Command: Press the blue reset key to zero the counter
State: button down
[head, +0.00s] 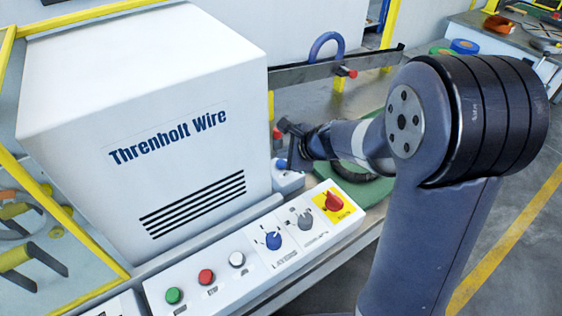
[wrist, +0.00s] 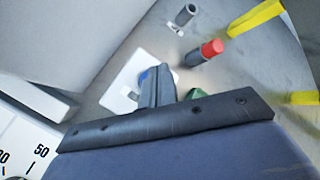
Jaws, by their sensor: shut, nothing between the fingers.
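The blue key (wrist: 146,76) shows in the wrist view as a small blue patch on a white plate (wrist: 125,84), mostly hidden behind my fingers. In the head view a small white box with a blue top (head: 282,164) sits just right of the white machine housing, below my fingers. My gripper (head: 291,166) is shut and empty, with its fingers pointing down at this box; it also shows in the wrist view (wrist: 157,80). I cannot tell whether the fingertips touch the key. No counter display is readable.
A white control panel (head: 215,307) in front carries green, red and white buttons, a blue knob (head: 274,240), a grey knob and a red switch on yellow. A red-tipped post (wrist: 212,49) stands near my fingers.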

jog(key=shift+f, duration=0.1)
dwell(0.6)
jog(key=shift+f+b, duration=0.3)
jog(key=shift+b, duration=0.2)
jog(key=shift+f+b, duration=0.5)
jog(key=shift+f, duration=0.05)
dwell(0.4)
jog(key=shift+r, duration=0.1)
jog(key=shift+r+p, duration=0.8)
jog(key=shift+r, duration=0.05)
notch_tip(320, 180, up, 5)
jog(key=p, duration=0.4)
jog(key=shift+r+p, duration=0.1)
jog(key=shift+p, duration=0.2)
jog(key=shift+s+d, duration=0.1)
dwell(0.6)
